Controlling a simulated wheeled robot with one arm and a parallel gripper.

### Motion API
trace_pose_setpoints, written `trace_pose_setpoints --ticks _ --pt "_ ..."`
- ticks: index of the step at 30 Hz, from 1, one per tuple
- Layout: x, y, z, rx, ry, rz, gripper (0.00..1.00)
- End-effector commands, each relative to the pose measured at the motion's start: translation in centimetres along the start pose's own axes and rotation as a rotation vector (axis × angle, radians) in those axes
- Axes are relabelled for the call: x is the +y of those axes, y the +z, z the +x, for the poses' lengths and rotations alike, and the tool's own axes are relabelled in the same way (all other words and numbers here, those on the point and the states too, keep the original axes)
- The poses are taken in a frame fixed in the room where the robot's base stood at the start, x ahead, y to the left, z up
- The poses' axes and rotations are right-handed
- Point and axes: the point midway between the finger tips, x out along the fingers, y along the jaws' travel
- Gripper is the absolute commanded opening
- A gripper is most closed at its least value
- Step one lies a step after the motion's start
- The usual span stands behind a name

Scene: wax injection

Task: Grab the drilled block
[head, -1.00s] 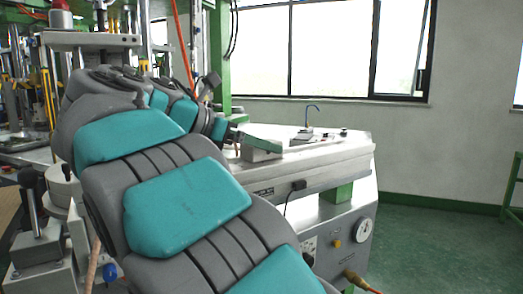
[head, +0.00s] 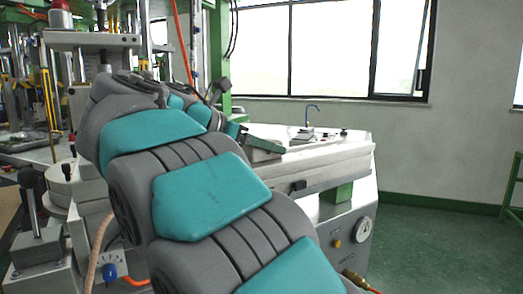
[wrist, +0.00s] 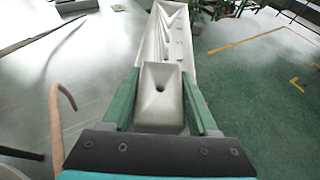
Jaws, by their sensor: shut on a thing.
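The drilled block (wrist: 160,92), pale grey with a dark hole in its top, sits between the two green fingers of my gripper (wrist: 160,80) in the wrist view. Both fingers lie along its sides, and the gripper is shut on it. In the head view my gripper (head: 262,146) is small, at the left part of the machine's bench top. My arm hides part of that area, and I cannot tell how far the block is from the bench surface there.
The white machine bench (head: 345,150) has a small fixture (head: 308,134) with a blue hook-shaped tube on top. A pressure gauge (head: 364,229) is on its front. Other machinery crowds the left. Green floor (head: 430,240) is open at the right.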

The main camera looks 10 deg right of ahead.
Motion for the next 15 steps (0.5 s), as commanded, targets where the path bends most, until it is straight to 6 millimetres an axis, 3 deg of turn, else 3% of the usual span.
trace_pose_setpoints --ticks 1,7,15 --pt "0.01 -0.02 0.0 0.0 0.0 0.0 0.23" --pt "0.0 -0.02 0.0 0.0 0.0 -0.001 0.01" --pt "0.0 0.02 -0.01 -0.001 0.0 0.0 0.0"
